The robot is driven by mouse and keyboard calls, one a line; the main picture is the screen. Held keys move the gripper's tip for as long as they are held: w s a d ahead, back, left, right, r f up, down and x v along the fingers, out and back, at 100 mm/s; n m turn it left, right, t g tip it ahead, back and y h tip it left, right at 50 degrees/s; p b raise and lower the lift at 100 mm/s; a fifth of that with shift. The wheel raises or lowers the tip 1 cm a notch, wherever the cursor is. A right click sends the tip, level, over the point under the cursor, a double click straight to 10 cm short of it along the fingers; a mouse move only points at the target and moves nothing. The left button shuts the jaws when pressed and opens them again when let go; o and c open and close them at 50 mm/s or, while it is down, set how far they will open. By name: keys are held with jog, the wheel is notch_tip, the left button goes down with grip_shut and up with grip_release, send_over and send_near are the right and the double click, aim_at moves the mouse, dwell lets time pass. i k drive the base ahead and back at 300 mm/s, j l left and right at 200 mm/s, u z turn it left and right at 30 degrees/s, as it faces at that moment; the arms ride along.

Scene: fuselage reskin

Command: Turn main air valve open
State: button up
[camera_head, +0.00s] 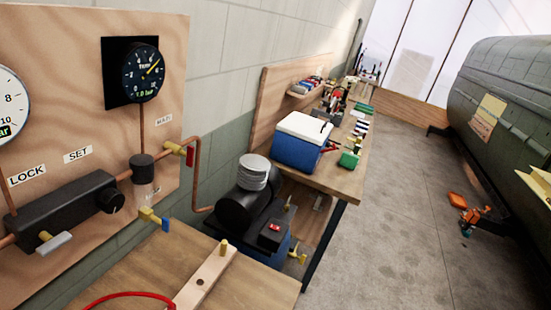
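A brass valve with a red lever (189,156) sits on the copper pipe at the right edge of the plywood panel, under a small label (164,119) that seems to read MAIN. The red lever points down, across the line of the pipe. The tank gauge (144,74) above has a yellow needle pointing to the upper right. My gripper is not in view.
A compressor (250,205) stands below the valve, beside a wooden bench (240,274) with a red hose (130,295). A long workbench (345,188) holds a blue-and-white cooler (300,150). Open floor (385,240) lies between it and the fuselage (500,90). Orange items (456,200) lie there.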

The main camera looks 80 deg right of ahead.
aim_at(189, 155)
jog(key=z, duration=1.45)
jog(key=i+l+z, duration=0.25)
jog(key=i, duration=0.2)
